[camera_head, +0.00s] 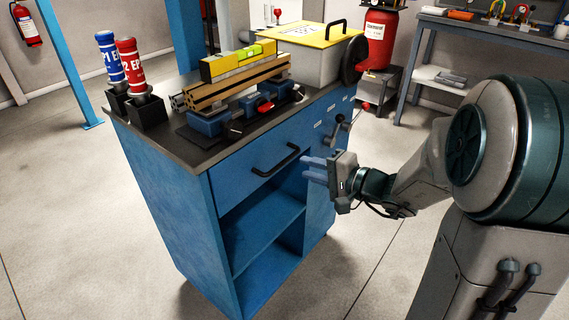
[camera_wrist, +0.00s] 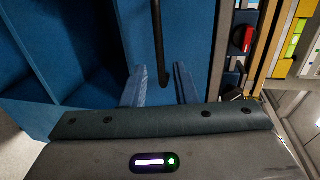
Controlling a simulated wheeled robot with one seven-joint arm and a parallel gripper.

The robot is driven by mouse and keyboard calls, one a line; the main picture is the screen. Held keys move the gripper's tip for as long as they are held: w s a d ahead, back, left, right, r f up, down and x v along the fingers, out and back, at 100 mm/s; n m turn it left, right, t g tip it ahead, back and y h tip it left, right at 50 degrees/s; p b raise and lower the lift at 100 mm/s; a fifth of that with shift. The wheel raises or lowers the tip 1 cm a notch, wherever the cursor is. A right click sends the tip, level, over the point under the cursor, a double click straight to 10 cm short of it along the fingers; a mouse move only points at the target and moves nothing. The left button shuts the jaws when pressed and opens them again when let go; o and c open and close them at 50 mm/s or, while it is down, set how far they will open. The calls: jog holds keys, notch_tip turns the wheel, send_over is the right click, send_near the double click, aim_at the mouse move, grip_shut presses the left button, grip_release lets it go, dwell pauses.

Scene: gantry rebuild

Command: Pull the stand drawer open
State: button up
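The blue stand (camera_head: 165,190) has a closed drawer (camera_head: 232,184) under its dark top, with a black bar handle (camera_head: 275,160) on the front. My gripper (camera_head: 312,170) is in front of the stand, to the right of the handle and apart from it in the head view. In the wrist view, my gripper (camera_wrist: 160,80) is open, with its two blue fingers spread and nothing between the tips. The handle (camera_wrist: 159,40) shows ahead of the fingers, lined up with the gap. The drawer front (camera_wrist: 190,35) lies behind it.
Open shelves (camera_head: 265,235) are under the drawer. The stand top holds a yellow level (camera_head: 238,60), clamps with bars, two cartridges (camera_head: 130,65) and a yellow-lidded box (camera_head: 315,55). Floor before the stand is clear.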

aim_at(286, 162)
jog(key=x, duration=0.8)
jog(key=shift+w+a+b, duration=0.1)
jog(key=shift+a+b, duration=0.15)
jog(key=shift+b, duration=0.05)
grip_shut()
